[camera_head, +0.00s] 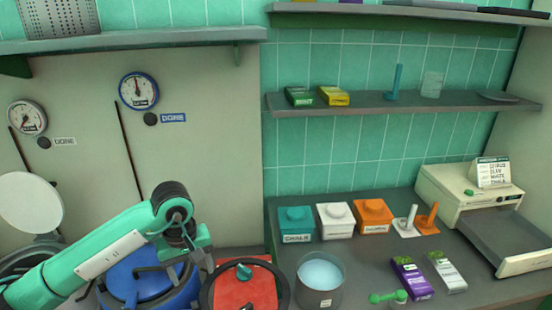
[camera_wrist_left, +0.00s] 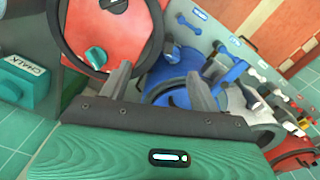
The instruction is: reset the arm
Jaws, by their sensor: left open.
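My left arm (camera_head: 100,255) comes in from the left, green with a dark wrist joint. Whether the fingers touch either is not clear. My right gripper is not in view.
A glass pot (camera_head: 320,280) of pale liquid stands right of the red unit. Teal (camera_head: 296,222), white (camera_head: 336,220) and orange boxes (camera_head: 373,217) line the back. A cream machine (camera_head: 455,195) stands right. A shelf (camera_head: 400,105) is above.

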